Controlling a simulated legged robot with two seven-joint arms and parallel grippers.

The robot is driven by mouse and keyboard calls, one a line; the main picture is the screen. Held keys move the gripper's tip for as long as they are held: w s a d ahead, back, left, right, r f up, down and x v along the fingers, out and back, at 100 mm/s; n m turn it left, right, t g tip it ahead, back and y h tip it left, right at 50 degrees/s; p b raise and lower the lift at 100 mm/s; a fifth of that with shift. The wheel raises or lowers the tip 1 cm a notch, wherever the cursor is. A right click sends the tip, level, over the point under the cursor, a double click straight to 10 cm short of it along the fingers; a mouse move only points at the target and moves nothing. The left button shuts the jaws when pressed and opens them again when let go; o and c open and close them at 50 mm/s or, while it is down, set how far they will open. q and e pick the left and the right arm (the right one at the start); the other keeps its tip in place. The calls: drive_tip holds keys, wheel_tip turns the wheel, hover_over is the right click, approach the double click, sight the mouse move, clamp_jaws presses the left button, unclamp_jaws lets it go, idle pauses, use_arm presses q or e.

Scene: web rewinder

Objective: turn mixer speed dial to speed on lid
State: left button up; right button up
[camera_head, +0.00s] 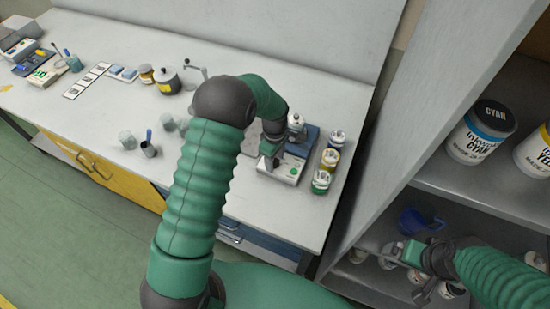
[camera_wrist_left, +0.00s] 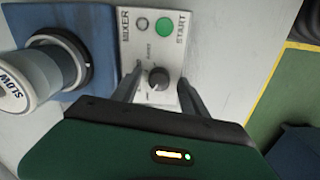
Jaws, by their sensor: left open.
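The mixer (camera_head: 283,171) stands on the bench, a pale control panel on a blue base. In the left wrist view its panel (camera_wrist_left: 133,52) carries a dark round speed dial (camera_wrist_left: 158,78), a green START button (camera_wrist_left: 165,27) and a small round light. My left gripper (camera_head: 271,152) is over the panel, open, with one finger on each side of the dial. Contact with the dial cannot be told. My right gripper (camera_head: 432,268) is at the shelf unit, its jaws unclear.
Several colour-banded jars (camera_head: 330,160) stand right of the mixer. A dark lidded pot (camera_head: 167,80) and small cups (camera_head: 128,140) stand further left on the bench. A shelf unit at right holds a CYAN tub (camera_head: 480,132) and a blue jug (camera_head: 420,222).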

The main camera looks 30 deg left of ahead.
use_arm(q)
drive_tip(key=shift+w+f, duration=0.1)
drive_tip(key=shift+f, duration=0.05)
drive_tip(key=shift+c, duration=0.6)
clamp_jaws()
drive_tip(key=shift+m, duration=0.3)
drive_tip(key=shift+m+p, duration=0.35)
drive_tip(key=shift+m, duration=0.85)
drive_tip(key=shift+w+m+p, duration=0.1)
drive_tip(key=shift+m+p, duration=0.2)
drive_tip(key=shift+m, duration=1.6)
